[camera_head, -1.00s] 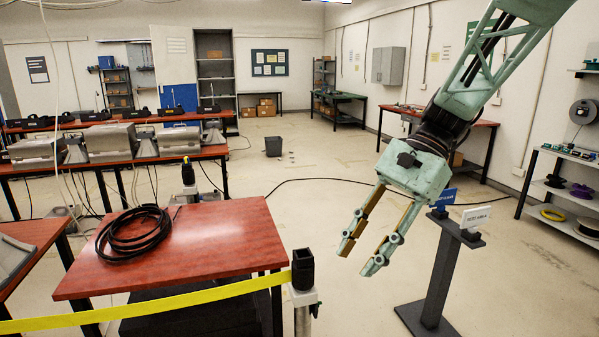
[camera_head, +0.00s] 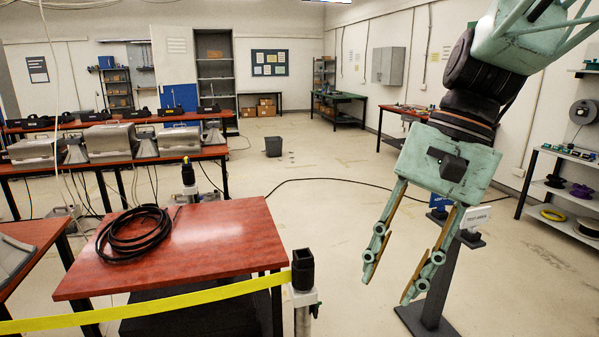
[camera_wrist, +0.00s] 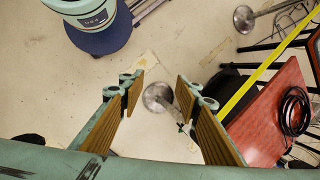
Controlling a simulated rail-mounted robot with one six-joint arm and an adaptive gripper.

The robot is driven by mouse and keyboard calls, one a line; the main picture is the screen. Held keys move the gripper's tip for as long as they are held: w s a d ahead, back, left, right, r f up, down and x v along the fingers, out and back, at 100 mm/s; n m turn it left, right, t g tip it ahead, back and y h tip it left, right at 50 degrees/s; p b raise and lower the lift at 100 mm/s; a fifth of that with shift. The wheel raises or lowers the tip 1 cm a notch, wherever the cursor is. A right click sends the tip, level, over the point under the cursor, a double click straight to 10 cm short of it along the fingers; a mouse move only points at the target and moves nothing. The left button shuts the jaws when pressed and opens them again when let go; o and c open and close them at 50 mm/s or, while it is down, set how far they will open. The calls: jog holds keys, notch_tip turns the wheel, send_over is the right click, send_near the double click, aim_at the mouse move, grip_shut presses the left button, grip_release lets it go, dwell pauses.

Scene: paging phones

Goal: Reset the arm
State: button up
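My gripper (camera_head: 388,288) is green with brown finger pads. It hangs fingers down at the right of the head view, in front of the sign stand and to the right of the red table. The two fingers are apart with nothing between them. The wrist view shows the same open gripper (camera_wrist: 156,98) above bare floor and a round post base.
A red table (camera_head: 235,240) with a coiled black cable (camera_head: 135,232) stands at left. A yellow barrier tape (camera_head: 150,309) runs to a post (camera_head: 304,300). A sign stand (camera_head: 440,280) is behind my gripper.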

jog(key=s+d+r+n+t+h, duration=0.1)
jog(key=s+d+n+t+h, duration=0.2)
jog(key=s, duration=1.2)
jog(key=shift+s+d+n+t, duration=0.4)
jog(key=shift+d+n+t, duration=0.6)
jog(key=shift+d+n, duration=0.6)
jog(key=shift+f, duration=0.1)
jog(key=shift+f+b, duration=0.55)
jog(key=shift+r, duration=0.1)
notch_tip(320, 180, up, 9)
jog(key=p, duration=0.9)
dwell(0.8)
notch_tip(320, 180, down, 9)
jog(key=b, duration=0.9)
